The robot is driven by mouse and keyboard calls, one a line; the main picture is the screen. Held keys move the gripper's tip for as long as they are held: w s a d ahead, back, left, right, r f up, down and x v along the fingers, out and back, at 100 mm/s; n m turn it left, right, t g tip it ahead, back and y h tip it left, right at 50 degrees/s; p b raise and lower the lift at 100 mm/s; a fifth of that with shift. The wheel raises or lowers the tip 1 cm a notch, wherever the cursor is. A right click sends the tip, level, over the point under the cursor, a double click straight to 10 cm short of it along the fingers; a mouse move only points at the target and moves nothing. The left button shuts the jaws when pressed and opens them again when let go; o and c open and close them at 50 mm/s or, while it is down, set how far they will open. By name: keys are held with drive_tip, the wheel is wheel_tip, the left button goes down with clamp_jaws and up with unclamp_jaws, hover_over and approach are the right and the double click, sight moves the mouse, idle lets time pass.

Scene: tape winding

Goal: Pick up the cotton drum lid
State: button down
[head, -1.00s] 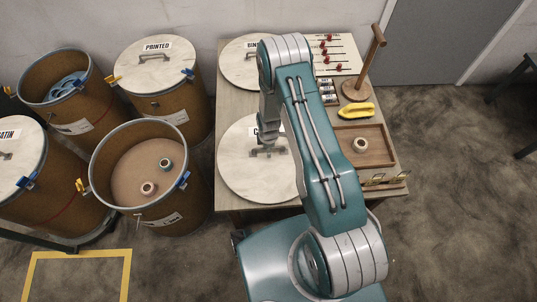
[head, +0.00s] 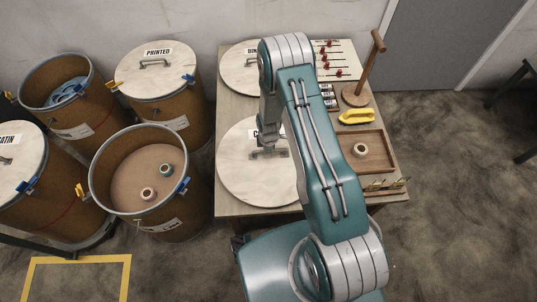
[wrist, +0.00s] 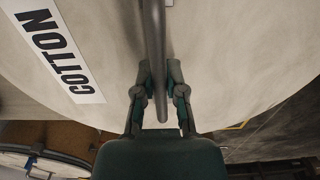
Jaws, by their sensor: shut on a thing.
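The cotton drum lid (head: 238,180) is a large round pale disc lying on the table at its front left. Its label is mostly hidden by my arm in the head view, but the wrist view shows the word COTTON on the lid (wrist: 225,70). A dark bar handle (wrist: 154,50) stands on the lid. My gripper (wrist: 160,90) is at the handle, with its fingers on both sides of the bar and shut on it. In the head view my gripper (head: 268,152) is small and partly hidden by my arm.
A second round lid (head: 240,70) lies behind on the table. An open drum (head: 125,207) with two spools stands left of the table. On the right are a wooden tray (head: 378,165) with a spool, a yellow object (head: 357,117) and a wooden post stand (head: 370,62).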

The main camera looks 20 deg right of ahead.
drive_tip(key=s+d+r, duration=0.3)
drive_tip(key=s+r, duration=0.8)
drive_tip(key=s, duration=0.2)
drive_tip(key=shift+s+r, duration=0.2)
drive_tip(key=shift+s, duration=0.2)
drive_tip(key=shift+w, duration=0.1)
